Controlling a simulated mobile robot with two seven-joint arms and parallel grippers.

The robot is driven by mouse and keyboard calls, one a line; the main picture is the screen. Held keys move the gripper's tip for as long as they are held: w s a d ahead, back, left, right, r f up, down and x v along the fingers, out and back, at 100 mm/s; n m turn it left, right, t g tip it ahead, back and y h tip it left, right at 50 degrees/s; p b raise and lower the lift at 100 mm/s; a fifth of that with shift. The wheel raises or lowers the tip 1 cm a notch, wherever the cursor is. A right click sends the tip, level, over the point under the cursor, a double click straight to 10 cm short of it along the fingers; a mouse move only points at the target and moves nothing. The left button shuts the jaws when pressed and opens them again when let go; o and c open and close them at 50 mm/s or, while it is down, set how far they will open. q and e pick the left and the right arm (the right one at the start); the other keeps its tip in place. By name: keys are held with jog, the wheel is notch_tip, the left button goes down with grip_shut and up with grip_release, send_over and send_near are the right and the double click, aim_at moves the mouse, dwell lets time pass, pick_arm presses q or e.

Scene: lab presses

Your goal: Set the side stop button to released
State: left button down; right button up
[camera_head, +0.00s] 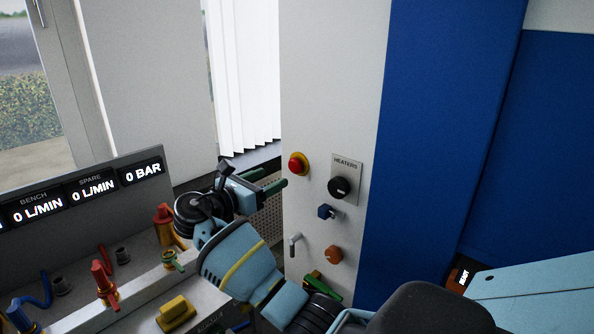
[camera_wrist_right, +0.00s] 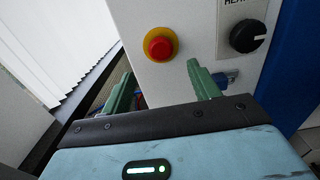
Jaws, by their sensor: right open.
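The side stop button (camera_head: 296,163) is a red mushroom button in a yellow collar on the white side panel, left of the heaters dial. In the right wrist view the same button (camera_wrist_right: 160,45) sits just beyond my fingers, centred between them. My right gripper (camera_head: 269,180) is open, with green fingers pointing at the panel just below and left of the button. In the right wrist view the open gripper (camera_wrist_right: 160,74) holds nothing, and its fingers appear apart from the button. Whether the button is latched in cannot be told. My left gripper is not in view.
The black heaters dial (camera_head: 340,187) is right of the button. Below are a blue knob (camera_head: 326,211), an orange knob (camera_head: 334,254) and a metal lever (camera_head: 294,244). A bench with valves and a readout panel (camera_head: 84,191) stands at left. A blue wall (camera_head: 440,130) is at right.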

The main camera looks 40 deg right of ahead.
aim_at(293, 167)
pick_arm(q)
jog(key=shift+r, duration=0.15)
pick_arm(e)
jog(key=d, duration=0.7)
jog(key=shift+w+d+r, duration=0.1)
jog(key=shift+w+d, duration=0.1)
